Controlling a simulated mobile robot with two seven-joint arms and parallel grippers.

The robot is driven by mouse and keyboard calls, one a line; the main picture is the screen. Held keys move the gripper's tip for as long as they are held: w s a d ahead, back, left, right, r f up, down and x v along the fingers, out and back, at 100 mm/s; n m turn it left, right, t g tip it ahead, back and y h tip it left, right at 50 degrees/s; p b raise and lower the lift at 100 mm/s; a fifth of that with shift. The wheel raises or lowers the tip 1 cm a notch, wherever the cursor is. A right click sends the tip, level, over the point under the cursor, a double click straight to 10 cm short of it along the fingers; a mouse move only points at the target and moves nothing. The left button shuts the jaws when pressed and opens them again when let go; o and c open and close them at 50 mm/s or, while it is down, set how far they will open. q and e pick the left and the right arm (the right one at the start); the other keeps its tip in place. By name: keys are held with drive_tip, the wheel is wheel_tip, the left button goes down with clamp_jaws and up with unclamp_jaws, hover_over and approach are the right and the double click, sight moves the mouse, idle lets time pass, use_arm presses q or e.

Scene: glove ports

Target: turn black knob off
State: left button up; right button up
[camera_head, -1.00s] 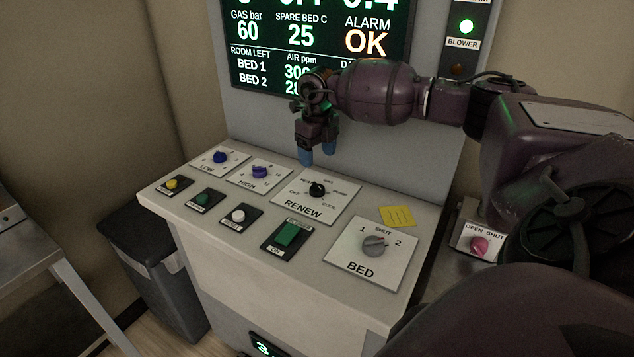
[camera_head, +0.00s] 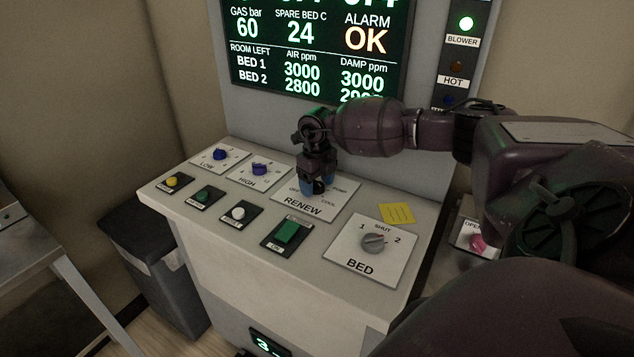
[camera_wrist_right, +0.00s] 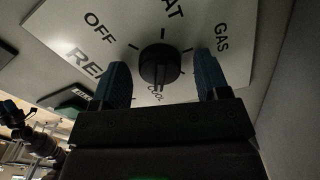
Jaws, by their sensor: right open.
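The black knob (camera_wrist_right: 160,65) stands on the white RENEW plate (camera_head: 300,207), which also shows in the right wrist view (camera_wrist_right: 75,30). Its plate carries the words OFF, GAS and COOL around it. My right gripper (camera_head: 320,187) is over the knob in the head view and mostly hides it. In the right wrist view the gripper's (camera_wrist_right: 163,75) blue fingers are open, one on each side of the knob, with gaps between them and it. I cannot tell where the knob's pointer is set.
On the same sloped panel are blue (camera_head: 219,154) and purple (camera_head: 260,168) knobs, a green rocker switch (camera_head: 287,232), and the grey BED knob (camera_head: 373,243). A yellow note (camera_head: 397,213) lies right of the RENEW plate. A display (camera_head: 318,50) rises behind.

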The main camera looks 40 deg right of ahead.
drive_tip(key=c, duration=0.9)
